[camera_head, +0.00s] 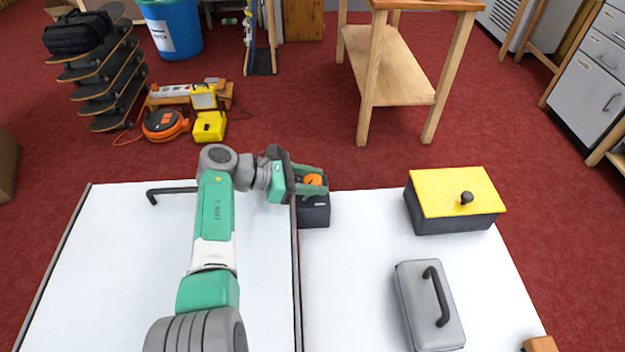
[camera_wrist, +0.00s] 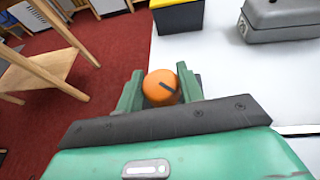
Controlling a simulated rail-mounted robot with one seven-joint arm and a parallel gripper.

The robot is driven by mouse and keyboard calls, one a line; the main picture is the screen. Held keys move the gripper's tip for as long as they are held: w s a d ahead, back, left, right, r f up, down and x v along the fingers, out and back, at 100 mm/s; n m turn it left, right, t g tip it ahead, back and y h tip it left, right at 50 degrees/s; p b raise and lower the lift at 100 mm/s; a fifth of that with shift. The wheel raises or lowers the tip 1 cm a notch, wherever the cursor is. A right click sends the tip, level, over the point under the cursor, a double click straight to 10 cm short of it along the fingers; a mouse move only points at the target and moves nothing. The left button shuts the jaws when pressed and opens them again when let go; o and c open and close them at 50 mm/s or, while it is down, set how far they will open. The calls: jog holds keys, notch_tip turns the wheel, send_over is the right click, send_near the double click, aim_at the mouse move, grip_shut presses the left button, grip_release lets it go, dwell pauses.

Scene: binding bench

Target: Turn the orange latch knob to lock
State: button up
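The orange latch knob (camera_wrist: 161,88) is round with a dark slanting line on its face. It sits on top of a dark box (camera_head: 314,213) at the back edge of the white bench, just right of a dark seam. My gripper (camera_wrist: 160,84) has its two green fingers on either side of the knob. No clear gap shows between fingers and knob, but I cannot tell if they press on it. In the head view, the knob (camera_head: 313,180) shows between the fingers, and my arm reaches it from the left. Most of the dark box is hidden in the wrist view.
On the bench to the right are a dark box with a yellow lid (camera_head: 457,192) and a grey case with a black handle (camera_head: 418,318). A black bent handle (camera_head: 172,191) lies left of my arm. A wooden table (camera_head: 392,75) stands behind. The bench middle is clear.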

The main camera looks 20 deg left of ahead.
jog(key=o, duration=0.4)
jog(key=shift+o, duration=0.2)
jog(key=p+v, duration=0.2)
jog(key=v, duration=0.4)
jog(key=shift+s+a+r+p, duration=0.2)
jog(key=shift+a+p, duration=0.1)
jog(key=shift+p, duration=0.1)
jog(key=shift+s+a, duration=0.3)
jog(key=shift+a, duration=0.1)
jog(key=shift+r, duration=0.1)
